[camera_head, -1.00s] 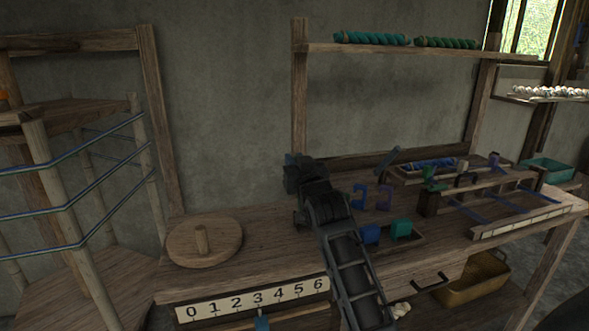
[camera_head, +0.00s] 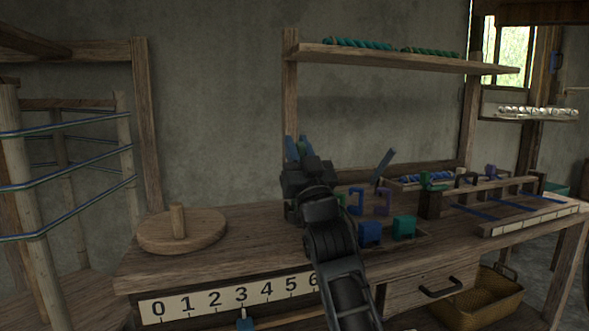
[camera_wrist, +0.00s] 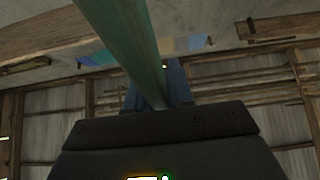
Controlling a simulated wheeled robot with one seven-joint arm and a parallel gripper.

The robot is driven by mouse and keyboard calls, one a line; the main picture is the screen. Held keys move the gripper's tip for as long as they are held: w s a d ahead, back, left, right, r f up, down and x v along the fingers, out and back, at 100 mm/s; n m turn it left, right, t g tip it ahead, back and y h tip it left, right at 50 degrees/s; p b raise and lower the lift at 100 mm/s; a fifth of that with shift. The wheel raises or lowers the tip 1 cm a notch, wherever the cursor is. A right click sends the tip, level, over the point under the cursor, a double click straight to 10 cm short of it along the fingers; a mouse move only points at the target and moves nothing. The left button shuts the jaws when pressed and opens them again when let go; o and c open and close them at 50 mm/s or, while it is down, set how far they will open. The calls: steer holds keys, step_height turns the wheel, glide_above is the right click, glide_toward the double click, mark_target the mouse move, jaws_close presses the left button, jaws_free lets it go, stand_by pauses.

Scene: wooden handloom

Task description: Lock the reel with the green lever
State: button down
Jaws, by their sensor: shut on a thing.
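A green lever (camera_wrist: 125,40) shows in the wrist view as a long smooth bar running from the top edge down to my fingers. My gripper (camera_head: 298,149) is shut on it; the blue fingers, also in the wrist view (camera_wrist: 158,88), stand on both sides of its lower part. In the head view the fingers point up above the bench, and the arm hides most of the lever. A wooden reel-like frame (camera_head: 70,190) wound with blue threads stands at the far left. Whether the lever joins it is not visible.
A round wooden disc with a peg (camera_head: 182,232) lies on the bench, left of my arm. Blue (camera_head: 370,233) and teal (camera_head: 404,228) blocks stand close to my arm's right. A blue lever (camera_head: 384,165) rises behind. A shelf (camera_head: 400,58) hangs above.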

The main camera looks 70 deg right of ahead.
steer(key=shift+s+a+f+t+h+b, duration=0.25)
steer(key=shift+s+a+h+b, duration=0.2)
steer(key=shift+b, duration=0.6)
steer(key=shift+r, duration=0.1)
steer(key=c, duration=1.1)
jaws_free()
